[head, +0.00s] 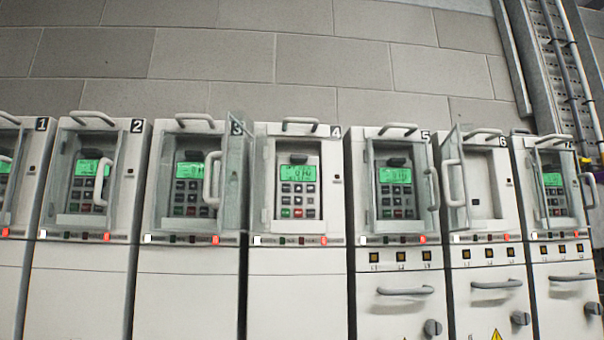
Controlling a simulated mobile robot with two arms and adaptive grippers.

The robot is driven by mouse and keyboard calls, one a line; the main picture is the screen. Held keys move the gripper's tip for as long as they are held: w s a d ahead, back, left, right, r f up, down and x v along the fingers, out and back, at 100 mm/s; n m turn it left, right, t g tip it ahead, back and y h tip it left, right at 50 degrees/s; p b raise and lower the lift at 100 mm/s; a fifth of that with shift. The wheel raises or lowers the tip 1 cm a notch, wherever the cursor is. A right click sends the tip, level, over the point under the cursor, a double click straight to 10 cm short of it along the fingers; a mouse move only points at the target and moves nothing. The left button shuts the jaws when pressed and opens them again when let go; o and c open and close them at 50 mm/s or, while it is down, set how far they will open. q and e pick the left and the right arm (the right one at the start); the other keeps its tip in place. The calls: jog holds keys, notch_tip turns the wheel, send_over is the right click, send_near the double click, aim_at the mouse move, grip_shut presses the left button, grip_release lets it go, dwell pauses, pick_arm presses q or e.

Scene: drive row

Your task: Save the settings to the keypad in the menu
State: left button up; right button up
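No gripper of mine is in view. Several keypads with green screens sit in a row of cabinets. The keypad in cabinet 4 (298,187) is near the middle, with grey keys and a green and a red key at its bottom. Its screen (298,173) is lit, but the text is too small to read surely. No glass covers its front; a glass door (234,170) stands swung out at its left.
Cabinet 6 has an empty recess (483,185) and a glass door (454,180) swung out at its left. Bar handles (405,291) and dark knobs (432,327) stick out from lower right fronts. A cable ladder (560,70) climbs the block wall. The floor is not visible.

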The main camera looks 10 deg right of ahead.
dwell(0.4)
grip_shut()
dwell(1.3)
